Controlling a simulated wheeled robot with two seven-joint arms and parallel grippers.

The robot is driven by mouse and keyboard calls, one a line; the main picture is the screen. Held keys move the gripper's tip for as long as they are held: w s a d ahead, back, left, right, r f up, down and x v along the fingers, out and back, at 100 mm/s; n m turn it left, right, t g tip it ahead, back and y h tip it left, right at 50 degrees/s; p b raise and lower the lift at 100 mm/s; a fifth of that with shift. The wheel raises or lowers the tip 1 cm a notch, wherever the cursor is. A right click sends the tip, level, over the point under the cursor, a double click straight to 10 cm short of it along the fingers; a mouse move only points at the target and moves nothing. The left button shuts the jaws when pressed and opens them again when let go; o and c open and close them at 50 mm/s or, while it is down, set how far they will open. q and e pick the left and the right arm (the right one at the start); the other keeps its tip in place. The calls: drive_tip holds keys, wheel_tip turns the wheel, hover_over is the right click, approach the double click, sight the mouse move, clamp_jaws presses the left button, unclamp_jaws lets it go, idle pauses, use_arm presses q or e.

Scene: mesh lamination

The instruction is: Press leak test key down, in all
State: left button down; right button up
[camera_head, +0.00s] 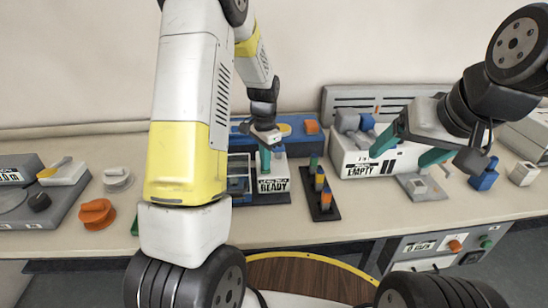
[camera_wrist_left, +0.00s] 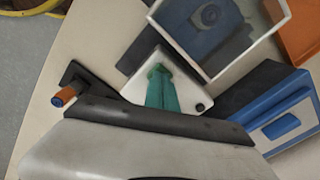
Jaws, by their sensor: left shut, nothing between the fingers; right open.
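A small white box (camera_head: 272,184) with a READY sign stands in the middle of the table; its pale top also shows in the left wrist view (camera_wrist_left: 135,90), with a dark round spot near one corner. My left gripper (camera_head: 265,160) points down over this box, its green fingers together with nothing between them. In the left wrist view its fingertips (camera_wrist_left: 160,75) lie over the box top; I cannot tell whether they touch it. No key is clearly readable as the leak test key; the fingers hide part of the top. My right gripper (camera_head: 410,150) is open and empty in front of the EMPTY machine (camera_head: 345,160).
A framed clear-windowed part (camera_head: 239,172) stands left of the READY box. A blue unit (camera_head: 300,142) lies behind. The front table strip is mostly clear.

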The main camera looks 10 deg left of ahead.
use_arm(q)
drive_tip(key=shift+f, duration=0.2)
idle(0.5)
drive_tip(key=shift+r, duration=2.8)
drive_tip(key=shift+r, duration=0.15)
drive_tip(key=s+r+n+t+h, duration=0.1)
drive_tip(key=s+r+n+t, duration=0.25)
drive_tip(key=s+r, duration=0.9)
drive_tip(key=s+d+r+n+t, duration=0.1)
drive_tip(key=s+r+n, duration=0.1)
drive_tip(key=s, duration=0.4)
drive_tip(key=s+d+r+n+t+h, duration=0.1)
drive_tip(key=s+r+n, duration=0.1)
drive_tip(key=s+r, duration=0.2)
drive_tip(key=shift+s+n+t, duration=0.35)
drive_tip(key=shift+s, duration=0.55)
